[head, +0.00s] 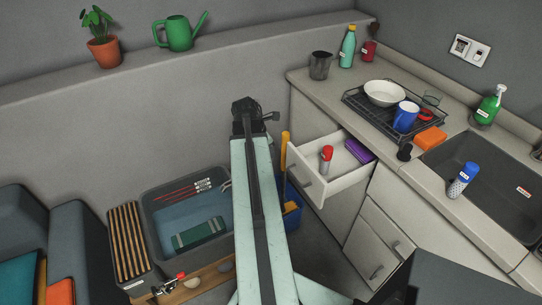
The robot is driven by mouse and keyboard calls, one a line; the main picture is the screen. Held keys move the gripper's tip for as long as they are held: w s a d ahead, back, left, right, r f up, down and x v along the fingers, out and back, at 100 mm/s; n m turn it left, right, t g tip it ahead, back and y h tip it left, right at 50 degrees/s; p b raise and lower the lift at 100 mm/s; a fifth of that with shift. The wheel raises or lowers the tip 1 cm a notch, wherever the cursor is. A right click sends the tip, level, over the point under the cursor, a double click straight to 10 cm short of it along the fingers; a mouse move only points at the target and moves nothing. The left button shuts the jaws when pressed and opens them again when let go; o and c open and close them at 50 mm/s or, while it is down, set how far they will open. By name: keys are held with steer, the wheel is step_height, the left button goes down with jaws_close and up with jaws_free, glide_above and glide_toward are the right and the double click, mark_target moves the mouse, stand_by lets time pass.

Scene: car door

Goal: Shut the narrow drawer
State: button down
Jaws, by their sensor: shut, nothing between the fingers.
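The narrow drawer (317,192) is in the head view, right of centre, pulled well out of the pale cabinet under the counter. Inside it are a red cylinder with a pale band (326,158) and a purple block (359,151). Its front panel faces lower left and carries a small handle (308,182). My pale arm reaches up the middle of the view. My gripper (247,105) is the dark end of it, small, shut and empty, left of the drawer and apart from it in the picture. Its fingers are hard to make out.
A shut cabinet front (377,239) stands right of the open drawer. A blue bin (291,213) with a yellow-handled thing is close below the drawer front, partly behind my arm. A grey tub (150,222) is on the left. The counter (306,78) holds a dish rack (352,98) and several items.

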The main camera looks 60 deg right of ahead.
steer(key=s+d+f+b, duration=0.3)
steer(key=d+f+b, duration=0.1)
steer(key=d+f, duration=0.1)
steer(key=shift+s+f, duration=0.15)
steer(key=shift+f, duration=0.15)
steer(key=shift+d, duration=0.1)
